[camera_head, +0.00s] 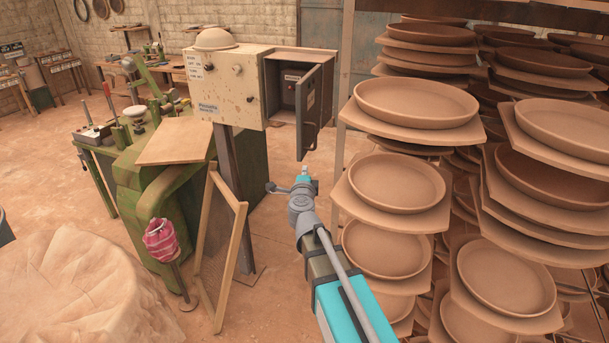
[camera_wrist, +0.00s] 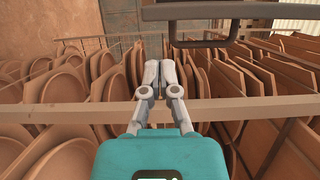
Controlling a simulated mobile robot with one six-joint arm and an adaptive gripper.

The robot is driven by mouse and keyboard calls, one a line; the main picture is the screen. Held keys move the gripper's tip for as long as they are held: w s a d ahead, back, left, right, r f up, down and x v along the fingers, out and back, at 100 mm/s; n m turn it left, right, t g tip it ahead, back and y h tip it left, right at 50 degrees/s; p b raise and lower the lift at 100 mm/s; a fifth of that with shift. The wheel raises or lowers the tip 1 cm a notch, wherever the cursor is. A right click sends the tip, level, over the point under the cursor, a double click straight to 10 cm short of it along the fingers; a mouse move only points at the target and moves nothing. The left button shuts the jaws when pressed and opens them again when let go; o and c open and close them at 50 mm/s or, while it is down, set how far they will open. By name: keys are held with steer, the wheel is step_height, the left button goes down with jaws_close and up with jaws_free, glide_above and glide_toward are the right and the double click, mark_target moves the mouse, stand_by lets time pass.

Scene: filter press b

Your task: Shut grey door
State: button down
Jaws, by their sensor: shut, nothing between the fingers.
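The grey door (camera_head: 310,108) stands open on the right side of the beige control box (camera_head: 236,88), swung out toward me. The grey compartment (camera_head: 290,85) behind it is partly visible. A dark handle sits on the door's outer face. In the wrist view the door (camera_wrist: 205,12) shows as a grey edge at the top, with the dark bar handle (camera_wrist: 205,43) beside it. My gripper (camera_head: 305,169) is just below the door's lower end in the head view, seemingly apart from it. In the wrist view my gripper (camera_wrist: 160,66) has its fingers together and empty.
A rack of clay plates on boards (camera_head: 400,185) stands close on the right of my arm. A wooden frame (camera_head: 235,240) leans by the post under the box. A green machine (camera_head: 150,195) is at left. Floor between post and rack is open.

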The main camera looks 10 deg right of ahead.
steer(key=w+d, duration=0.1)
steer(key=w, duration=0.6)
steer(key=shift+d, duration=0.2)
steer(key=shift+w, duration=0.2)
